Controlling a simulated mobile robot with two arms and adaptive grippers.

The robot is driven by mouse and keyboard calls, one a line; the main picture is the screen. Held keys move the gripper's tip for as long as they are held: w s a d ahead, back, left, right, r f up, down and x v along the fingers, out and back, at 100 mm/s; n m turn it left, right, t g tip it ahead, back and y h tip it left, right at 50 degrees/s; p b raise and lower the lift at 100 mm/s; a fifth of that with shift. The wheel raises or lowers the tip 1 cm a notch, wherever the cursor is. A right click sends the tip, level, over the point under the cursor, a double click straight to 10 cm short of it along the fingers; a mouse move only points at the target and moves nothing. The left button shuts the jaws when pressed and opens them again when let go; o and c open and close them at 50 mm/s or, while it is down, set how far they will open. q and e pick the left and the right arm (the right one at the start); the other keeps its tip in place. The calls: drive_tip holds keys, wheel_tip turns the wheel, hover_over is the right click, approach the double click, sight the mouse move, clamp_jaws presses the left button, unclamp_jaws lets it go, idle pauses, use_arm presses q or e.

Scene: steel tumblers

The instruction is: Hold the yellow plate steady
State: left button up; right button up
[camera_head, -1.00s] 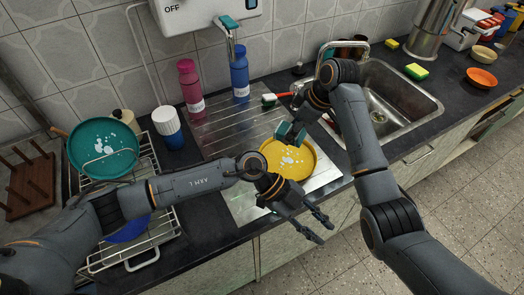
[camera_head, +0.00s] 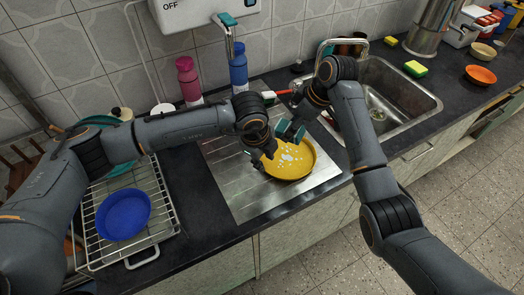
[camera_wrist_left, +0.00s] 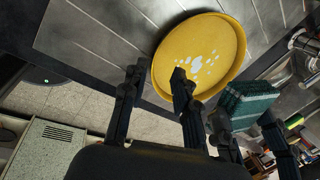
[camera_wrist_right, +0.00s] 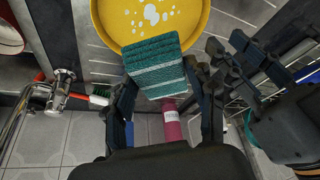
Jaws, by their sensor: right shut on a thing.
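The yellow plate (camera_head: 288,168), with white spots on its face, lies on the steel drainboard. It also shows in the left wrist view (camera_wrist_left: 222,40) and the right wrist view (camera_wrist_right: 190,20). My left gripper (camera_head: 263,152) is at the plate's left edge. My right gripper (camera_wrist_right: 165,90) is shut on a teal striped sponge (camera_wrist_right: 155,62), held at the plate's far edge. The sponge partly covers the plate there.
A wire rack (camera_head: 168,225) with a blue plate (camera_head: 123,215) stands at left. Pink (camera_head: 189,82) and blue (camera_head: 239,68) bottles stand behind the drainboard (camera_head: 235,185). The sink (camera_head: 395,95) is at right. A red-handled brush (camera_head: 275,95) lies behind the plate.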

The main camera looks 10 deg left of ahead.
sight(268, 170)
use_arm(q)
drive_tip(key=x, duration=0.6)
drive_tip(key=shift+w+f, duration=0.1)
drive_tip(key=shift+f, duration=0.2)
clamp_jaws()
